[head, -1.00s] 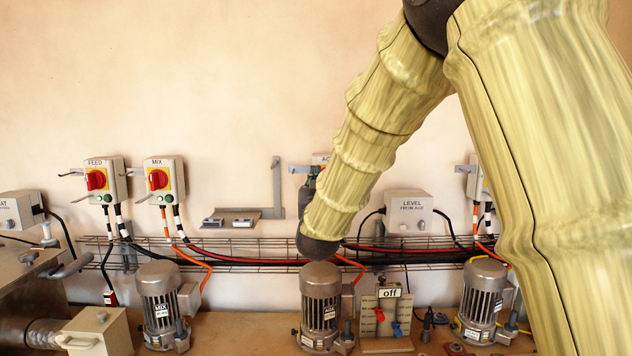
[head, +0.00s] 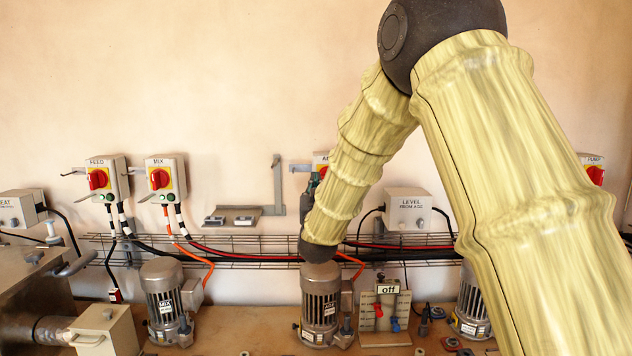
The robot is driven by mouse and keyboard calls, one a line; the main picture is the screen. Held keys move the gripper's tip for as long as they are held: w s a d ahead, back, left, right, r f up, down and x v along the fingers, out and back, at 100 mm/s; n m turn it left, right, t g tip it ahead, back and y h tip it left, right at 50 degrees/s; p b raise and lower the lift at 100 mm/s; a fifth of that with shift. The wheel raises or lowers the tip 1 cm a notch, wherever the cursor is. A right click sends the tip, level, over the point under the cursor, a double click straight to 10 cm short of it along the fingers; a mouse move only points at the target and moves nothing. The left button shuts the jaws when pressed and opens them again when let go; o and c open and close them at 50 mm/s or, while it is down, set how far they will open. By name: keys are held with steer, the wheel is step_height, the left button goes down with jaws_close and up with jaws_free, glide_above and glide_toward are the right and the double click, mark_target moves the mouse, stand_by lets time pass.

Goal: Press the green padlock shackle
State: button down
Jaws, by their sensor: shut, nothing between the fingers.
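My gripper (head: 312,184) is mostly hidden behind my arm. Only a narrow dark, teal-tinted part of it shows, pointing up at the lower left of the switch box labelled with a partly covered "A" (head: 321,159) on the wall. It is shut, and I see nothing held in it. I cannot make out a green padlock or its shackle; my arm covers most of that switch box and what is below it. Whether my gripper touches anything there cannot be told.
A lockout stand marked "off" (head: 389,290) holds a red padlock (head: 378,310) and a blue one (head: 395,324). A motor (head: 320,298) stands left of it. Cable trays run along the wall. FEED (head: 97,179) and MIX (head: 160,179) switches are at left.

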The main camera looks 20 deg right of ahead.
step_height(320, 180, down, 2)
steer(key=b, duration=0.2)
steer(key=shift+b, duration=0.4)
stand_by(0.4)
step_height(320, 180, up, 4)
steer(key=shift+f+p, duration=0.25)
steer(key=shift+p, duration=0.3)
steer(key=shift+s+r, duration=0.2)
steer(key=b+v, duration=0.4)
steer(key=v, duration=0.5)
steer(key=shift+s, duration=0.25)
steer(key=shift+a, duration=0.1)
